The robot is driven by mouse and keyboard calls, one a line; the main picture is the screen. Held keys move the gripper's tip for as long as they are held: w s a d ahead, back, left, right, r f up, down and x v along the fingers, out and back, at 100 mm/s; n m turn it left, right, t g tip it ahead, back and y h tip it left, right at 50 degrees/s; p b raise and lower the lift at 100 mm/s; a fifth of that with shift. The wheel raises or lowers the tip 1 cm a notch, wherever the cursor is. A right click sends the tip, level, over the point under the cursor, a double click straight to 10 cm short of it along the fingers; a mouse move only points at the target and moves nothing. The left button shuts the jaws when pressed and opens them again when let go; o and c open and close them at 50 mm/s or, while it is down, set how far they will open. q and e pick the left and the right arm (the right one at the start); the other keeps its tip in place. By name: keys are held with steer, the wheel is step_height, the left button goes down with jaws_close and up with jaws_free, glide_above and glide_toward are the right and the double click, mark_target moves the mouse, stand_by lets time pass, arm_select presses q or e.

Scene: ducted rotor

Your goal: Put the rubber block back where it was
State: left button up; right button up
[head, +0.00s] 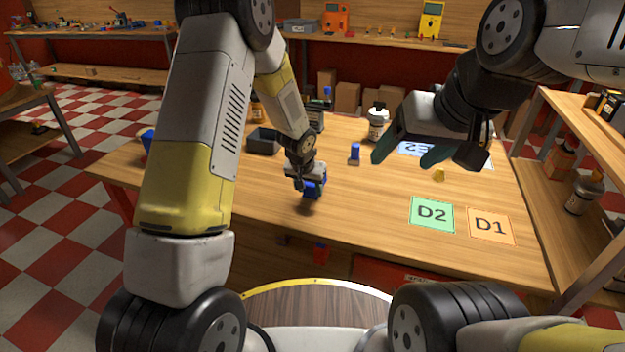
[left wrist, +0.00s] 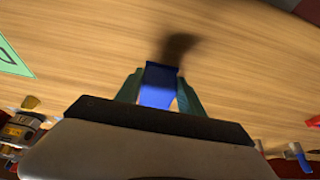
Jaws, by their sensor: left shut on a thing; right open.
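My left gripper (head: 306,184) is shut on a blue block (head: 316,189), which I take to be the rubber block. It is held over the wooden table (head: 260,210), and a shadow lies on the wood near it. In the left wrist view the blue block (left wrist: 159,86) sits between the two teal fingers, with a dark shadow beyond it. The gripper hides part of the block in the head view. My right gripper (head: 408,156) is open and empty above the table's right part, near the blue-white E2 card (head: 415,149).
A green D2 card (head: 432,215) and an orange D1 card (head: 491,226) lie at the front right. A small yellow piece (head: 438,175), a blue upright piece (head: 354,153), a dark tray (head: 264,141) and a white bottle (head: 377,122) stand behind. The front middle is clear.

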mark_target(312, 195)
arm_select(q)
steer(key=shift+w+d+f, duration=0.2)
steer(key=shift+w+d, duration=0.1)
steer(key=shift+w, duration=0.2)
steer(key=shift+f, duration=1.55)
steer(key=o, duration=1.3)
steer(key=shift+f, duration=0.15)
steer(key=shift+o, duration=0.2)
